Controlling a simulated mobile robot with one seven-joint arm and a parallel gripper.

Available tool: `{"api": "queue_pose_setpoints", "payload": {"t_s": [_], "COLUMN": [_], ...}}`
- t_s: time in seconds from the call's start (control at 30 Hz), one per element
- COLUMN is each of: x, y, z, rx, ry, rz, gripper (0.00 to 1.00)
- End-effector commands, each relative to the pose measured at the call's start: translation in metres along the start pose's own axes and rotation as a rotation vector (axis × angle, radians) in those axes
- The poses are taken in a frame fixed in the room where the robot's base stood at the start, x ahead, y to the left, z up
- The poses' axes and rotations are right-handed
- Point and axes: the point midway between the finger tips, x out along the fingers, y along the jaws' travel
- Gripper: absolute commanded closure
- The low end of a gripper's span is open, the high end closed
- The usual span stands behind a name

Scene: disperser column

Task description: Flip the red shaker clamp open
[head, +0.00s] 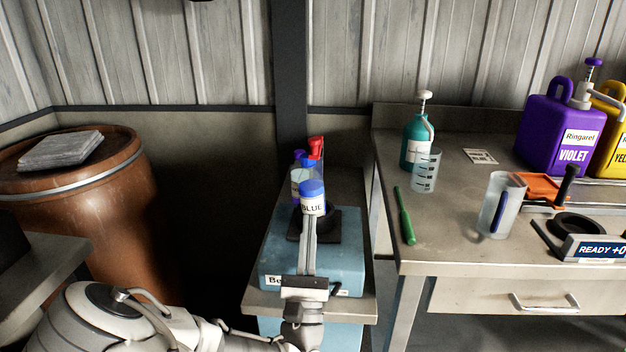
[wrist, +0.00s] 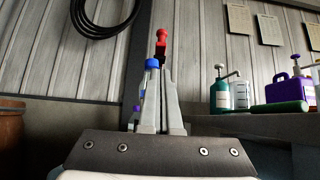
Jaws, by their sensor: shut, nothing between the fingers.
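The red shaker clamp (head: 316,146) stands up at the back of the blue-grey shaker (head: 345,262). In the wrist view the red clamp (wrist: 161,45) shows just beyond and above the fingertips. A blue-capped bottle labelled BLUE (head: 312,203) stands on the shaker's dark plate, in front of the clamp; its blue cap (wrist: 152,64) also shows in the wrist view. My gripper (head: 309,222) is shut and empty, fingers pointing away over the shaker towards the bottle and clamp. My fingers (wrist: 157,78) partly hide the bottle. I cannot tell whether they touch it.
Another bottle (head: 297,183) stands behind the BLUE one. To the right is a workbench (head: 450,252) with a teal pump bottle (head: 417,140), beakers, a green tool (head: 405,215) and a violet jug (head: 553,135). A rusty barrel (head: 90,215) stands at left.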

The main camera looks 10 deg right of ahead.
Motion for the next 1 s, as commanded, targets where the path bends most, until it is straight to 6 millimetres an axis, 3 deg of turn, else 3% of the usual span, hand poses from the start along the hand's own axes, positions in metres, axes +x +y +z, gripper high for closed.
{"api": "queue_pose_setpoints", "payload": {"t_s": [0.27,0.7,1.0], "x": [0.009,0.082,0.1], "y": [-0.001,-0.002,-0.002], "z": [0.0,-0.001,0.0], "rx": [0.002,0.001,-0.001], "ry": [0.0,-0.001,0.001], "rz": [-0.005,-0.006,-0.004], "gripper": [1.0,1.0,1.0]}}
